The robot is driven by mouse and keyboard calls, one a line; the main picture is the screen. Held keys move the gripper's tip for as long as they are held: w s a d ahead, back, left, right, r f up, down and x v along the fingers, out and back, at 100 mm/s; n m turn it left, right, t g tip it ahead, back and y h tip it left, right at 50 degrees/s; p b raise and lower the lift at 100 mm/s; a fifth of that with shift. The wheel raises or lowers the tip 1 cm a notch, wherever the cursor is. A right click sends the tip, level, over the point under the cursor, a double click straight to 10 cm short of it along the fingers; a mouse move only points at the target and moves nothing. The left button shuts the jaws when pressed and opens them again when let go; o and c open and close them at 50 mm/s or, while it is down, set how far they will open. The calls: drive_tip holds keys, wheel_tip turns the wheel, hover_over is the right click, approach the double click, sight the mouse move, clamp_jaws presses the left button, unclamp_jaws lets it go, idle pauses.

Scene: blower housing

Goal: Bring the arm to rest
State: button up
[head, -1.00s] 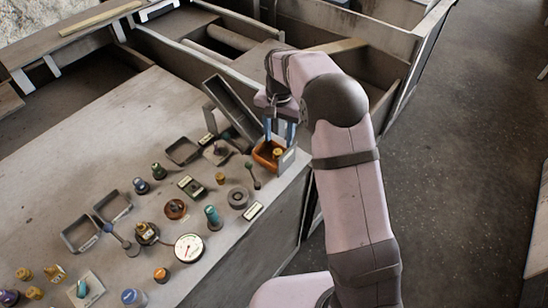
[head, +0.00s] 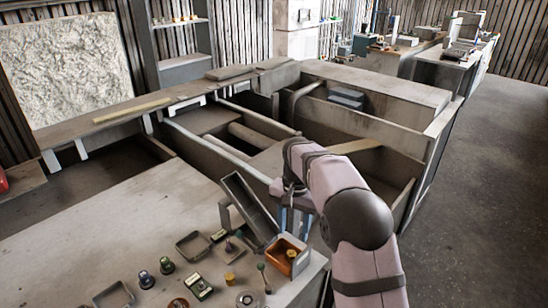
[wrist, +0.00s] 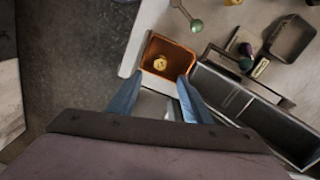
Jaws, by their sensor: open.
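My gripper (wrist: 160,95) is open and empty in the wrist view, its two blue fingers apart. It hangs above the table's right corner, close to an orange tray (wrist: 177,50) that holds a small yellow-brown part (wrist: 160,63). In the head view my gripper (head: 294,222) shows beside a tilted grey trough and over the far side of the orange tray (head: 296,262). The height between the fingertips and the tray is hard to tell.
The grey trough (head: 248,205) leans next to my gripper. Several small parts, grey trays (head: 193,245) and a green-topped piece (head: 167,265) lie on the worktable (head: 110,225). Wooden bins (head: 370,135) stand behind. The floor (head: 480,190) on the right is clear.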

drive_tip(key=s+d+f+n, duration=0.2)
drive_tip(key=s+d+n, duration=0.1)
drive_tip(key=s, duration=1.1)
drive_tip(key=s+d+f+n, duration=0.2)
drive_tip(key=s+d, duration=0.1)
drive_tip(key=s, duration=1.1)
drive_tip(key=shift+s+d+n, duration=0.3)
drive_tip(key=shift+s+n, duration=0.05)
drive_tip(key=shift+n, duration=0.05)
